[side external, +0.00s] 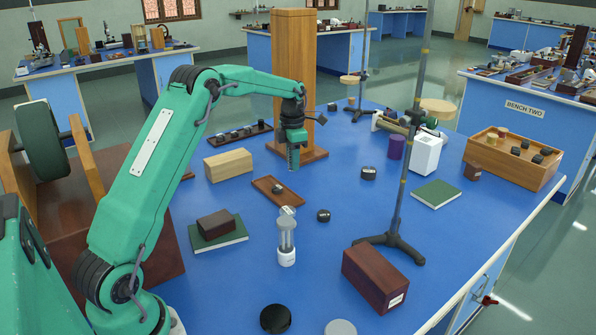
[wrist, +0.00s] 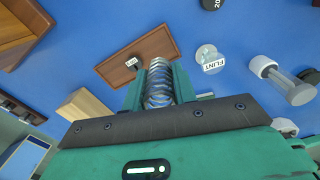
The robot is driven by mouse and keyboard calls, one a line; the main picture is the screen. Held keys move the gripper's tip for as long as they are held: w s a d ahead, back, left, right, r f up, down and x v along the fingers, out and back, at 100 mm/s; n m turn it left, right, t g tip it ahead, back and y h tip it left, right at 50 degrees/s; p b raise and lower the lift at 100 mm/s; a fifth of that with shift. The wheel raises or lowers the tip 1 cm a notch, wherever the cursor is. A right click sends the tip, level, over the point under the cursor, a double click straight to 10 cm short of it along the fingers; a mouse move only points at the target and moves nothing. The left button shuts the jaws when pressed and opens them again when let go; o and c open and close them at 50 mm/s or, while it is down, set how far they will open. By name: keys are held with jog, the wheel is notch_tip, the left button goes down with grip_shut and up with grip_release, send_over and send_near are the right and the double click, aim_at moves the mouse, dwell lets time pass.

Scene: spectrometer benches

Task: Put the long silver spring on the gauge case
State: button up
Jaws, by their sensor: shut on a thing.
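The silver coiled spring (wrist: 159,84) is between the fingers of my gripper (wrist: 160,88) in the wrist view, its coils running along the fingers. In the side view my gripper (side external: 293,160) points down above the table, behind a shallow brown tray; the spring cannot be made out there. A dark red box (side external: 372,272) with a white label stands at the front right. I cannot tell which thing is the gauge case.
A pale wood block (side external: 228,165) lies left of my gripper and a wooden post (side external: 293,80) stands behind it. A glass cylinder (side external: 287,240), a clear disc labelled FLINT (wrist: 207,57) and a stand (side external: 395,240) are nearby.

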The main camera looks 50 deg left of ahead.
jog(key=d+r+m, duration=0.2)
jog(key=d, duration=1)
jog(key=d+r+m, duration=0.2)
jog(key=d, duration=1.1)
jog(key=s+d+r+m, duration=0.1)
jog(key=s+d+m, duration=0.1)
jog(key=s+d, duration=0.65)
jog(key=s+d+r+m, duration=0.25)
jog(key=s+d, duration=0.35)
jog(key=d, duration=0.6)
send_over(375, 265)
notch_tip(375, 265, down, 8)
jog(key=shift+r, duration=0.1)
jog(key=shift+f, duration=2.05)
jog(key=shift+f, duration=0.15)
